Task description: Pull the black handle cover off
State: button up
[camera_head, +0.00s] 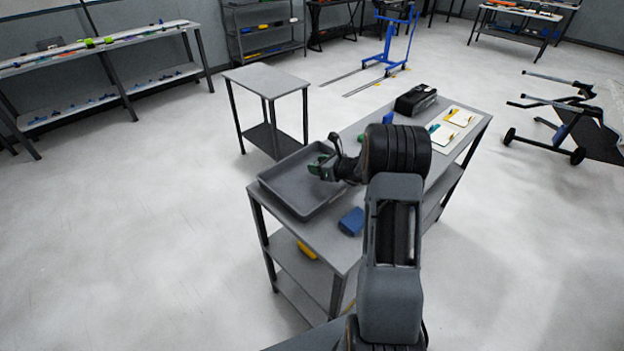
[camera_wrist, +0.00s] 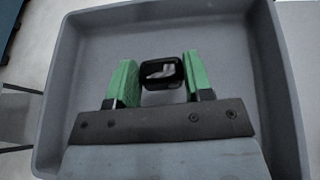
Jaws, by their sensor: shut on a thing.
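My gripper (camera_head: 322,168) is over the grey tray (camera_head: 285,205) on the work table. In the wrist view my gripper (camera_wrist: 162,78) has its two green fingers shut on the black handle cover (camera_wrist: 162,86), a small dark ring-like piece with an opening through its middle. The cover is held between the fingertips, with the bare floor of the tray (camera_wrist: 62,100) behind it. I cannot tell how high it is above the tray. In the head view the cover is too small to make out. No handle is seen attached to it.
On the table (camera_head: 335,240) a blue block (camera_head: 351,222) lies beside the tray. A black box-like object (camera_head: 415,98) and white cards (camera_head: 461,117) are at the far end. A small side table (camera_head: 265,78) stands behind. The floor at left is clear.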

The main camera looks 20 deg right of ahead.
jog(key=o, duration=1.1)
jog(key=b+v, duration=0.1)
jog(key=v, duration=1.2)
jog(key=shift+s+d+b, duration=0.2)
jog(key=shift+s+b, duration=0.15)
